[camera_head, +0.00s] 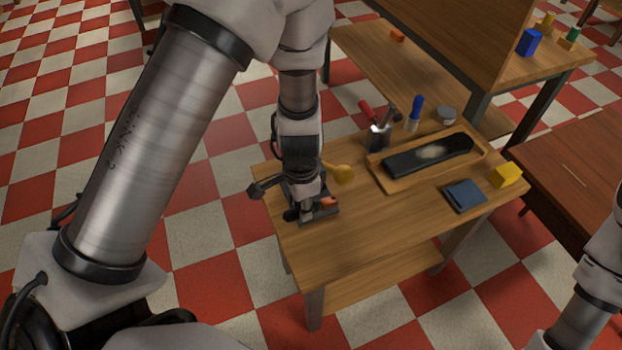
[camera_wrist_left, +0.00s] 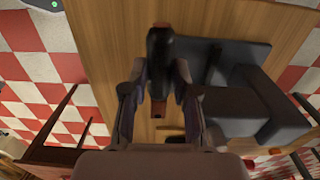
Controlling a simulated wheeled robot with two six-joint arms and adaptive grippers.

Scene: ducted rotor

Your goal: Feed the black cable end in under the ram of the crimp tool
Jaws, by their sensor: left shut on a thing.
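My left gripper (camera_head: 303,203) is low over the near left corner of the wooden table. In the left wrist view its fingers (camera_wrist_left: 160,75) are shut on a thick black piece, the black cable end (camera_wrist_left: 160,50), which lies between them. The crimp tool (camera_head: 325,213) is a dark grey block beside the gripper, partly hidden by it in the head view. It also shows in the left wrist view (camera_wrist_left: 245,100), just right of the fingers. Whether the cable end is under the ram cannot be told. My right gripper is out of view.
A wooden tray (camera_head: 390,186) with a black panel lies at the table's middle right. A metal cup (camera_head: 378,137) with tools stands behind. A dark blue box (camera_head: 465,195) and yellow block (camera_head: 506,175) sit at the right. The front middle of the table is clear.

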